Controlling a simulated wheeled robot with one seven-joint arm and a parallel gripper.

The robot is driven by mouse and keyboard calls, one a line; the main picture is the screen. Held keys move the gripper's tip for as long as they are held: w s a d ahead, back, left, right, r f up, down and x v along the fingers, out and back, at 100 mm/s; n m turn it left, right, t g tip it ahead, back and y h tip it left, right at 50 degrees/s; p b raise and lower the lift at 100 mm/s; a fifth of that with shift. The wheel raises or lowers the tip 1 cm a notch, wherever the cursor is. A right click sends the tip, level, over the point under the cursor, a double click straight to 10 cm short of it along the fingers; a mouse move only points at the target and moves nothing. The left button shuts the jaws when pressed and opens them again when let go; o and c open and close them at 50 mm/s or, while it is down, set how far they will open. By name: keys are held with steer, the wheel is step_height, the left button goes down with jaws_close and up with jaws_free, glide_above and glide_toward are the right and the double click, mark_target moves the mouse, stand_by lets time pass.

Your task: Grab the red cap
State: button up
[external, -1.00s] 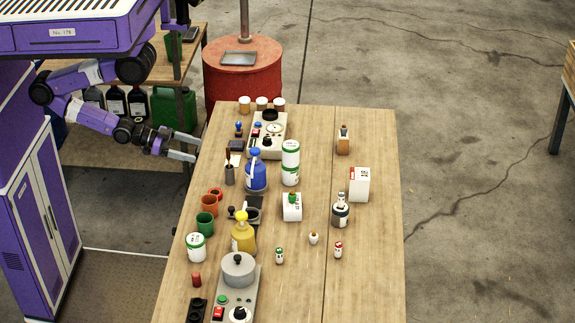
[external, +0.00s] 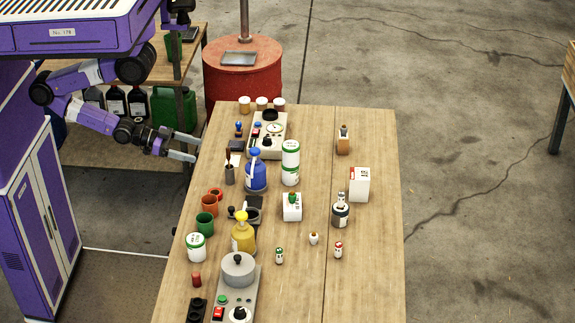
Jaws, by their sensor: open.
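A small red upright piece that looks like the red cap (external: 196,280) stands near the front left edge of the wooden table, left of the grey pot. My gripper (external: 197,149) is open and empty at the table's far left edge. Its two fingers point right, toward the tabletop. It is well behind the red cap and apart from it.
A green cup (external: 205,223), a white jar (external: 196,247) and a yellow bottle (external: 243,236) stand behind the red cap. A grey pot (external: 238,270) on a control unit is to its right. A black block (external: 197,309) is in front. The table's right front is clear.

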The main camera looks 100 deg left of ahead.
stand_by(0.4)
steer(key=c, duration=0.6)
